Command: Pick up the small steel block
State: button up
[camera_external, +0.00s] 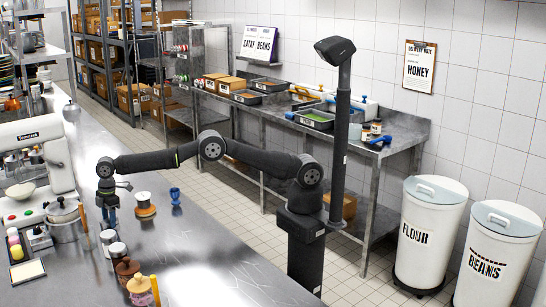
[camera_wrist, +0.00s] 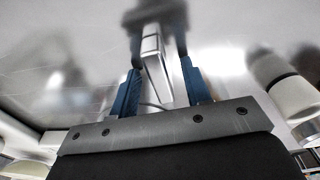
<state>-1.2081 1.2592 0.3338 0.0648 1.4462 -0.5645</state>
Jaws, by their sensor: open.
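My gripper (camera_external: 109,213) points down over the steel counter (camera_external: 205,262) in the external view. In the wrist view my gripper (camera_wrist: 162,88) has its two blue fingers apart. A narrow, shiny grey block (camera_wrist: 155,66) with dark edge lines shows between and beyond the fingers; it looks like the small steel block. A gap shows on its right side; whether the left finger touches it I cannot tell. In the external view the block is not clearly visible at the gripper.
A spool-like item (camera_external: 145,207) and a small blue item (camera_external: 175,195) stand right of my gripper. The counter's front right is clear.

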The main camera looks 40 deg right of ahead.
jog(key=shift+c, duration=0.4)
grip_shut()
jog(key=shift+r, duration=0.1)
jog(key=shift+r, duration=0.1)
